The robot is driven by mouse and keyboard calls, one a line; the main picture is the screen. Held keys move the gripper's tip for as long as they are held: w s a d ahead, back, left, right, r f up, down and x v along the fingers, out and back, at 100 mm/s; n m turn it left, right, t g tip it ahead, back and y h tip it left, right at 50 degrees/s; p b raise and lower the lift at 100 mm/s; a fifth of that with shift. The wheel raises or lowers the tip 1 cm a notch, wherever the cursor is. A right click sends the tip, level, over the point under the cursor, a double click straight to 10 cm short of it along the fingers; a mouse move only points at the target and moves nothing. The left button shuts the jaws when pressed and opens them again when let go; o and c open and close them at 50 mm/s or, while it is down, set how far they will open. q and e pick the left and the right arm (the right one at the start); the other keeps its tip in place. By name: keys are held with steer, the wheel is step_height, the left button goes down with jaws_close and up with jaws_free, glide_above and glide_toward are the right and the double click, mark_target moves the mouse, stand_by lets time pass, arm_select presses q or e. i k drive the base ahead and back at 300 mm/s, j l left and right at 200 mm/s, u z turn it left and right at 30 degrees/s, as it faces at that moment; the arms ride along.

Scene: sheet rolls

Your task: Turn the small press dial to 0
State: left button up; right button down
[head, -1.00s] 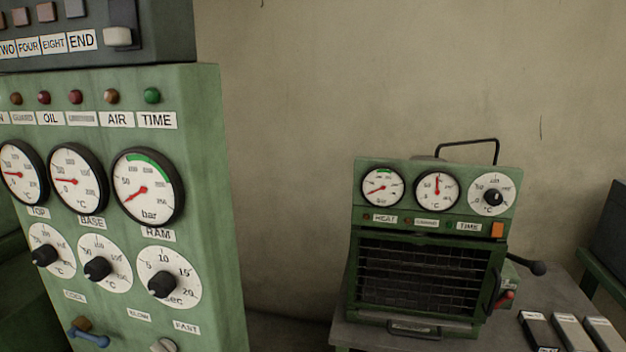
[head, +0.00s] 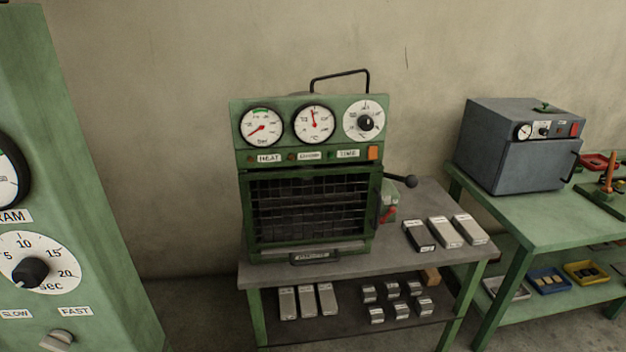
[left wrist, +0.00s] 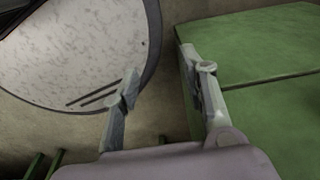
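The small press (head: 310,220) is a green box with a barred front, standing on a grey-topped table in the middle of the head view. Two gauges with red needles sit left of the dial. My left gripper (left wrist: 168,85) shows in the left wrist view with its two fingers apart and nothing between them. Neither gripper shows in the head view.
The large green cabinet (head: 70,200) stands at the left. The table (head: 410,200) holds several metal blocks, with more on its lower shelf. A black-knobbed lever (head: 404,181) sticks out at the press's right. A grey oven (head: 520,145) stands on a green bench.

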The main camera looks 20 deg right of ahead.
mark_target(366, 124)
steer(key=l+z, duration=0.5)
steer(key=i+l+z, duration=0.1)
steer(key=l+z, duration=0.35)
steer(key=l, duration=0.2)
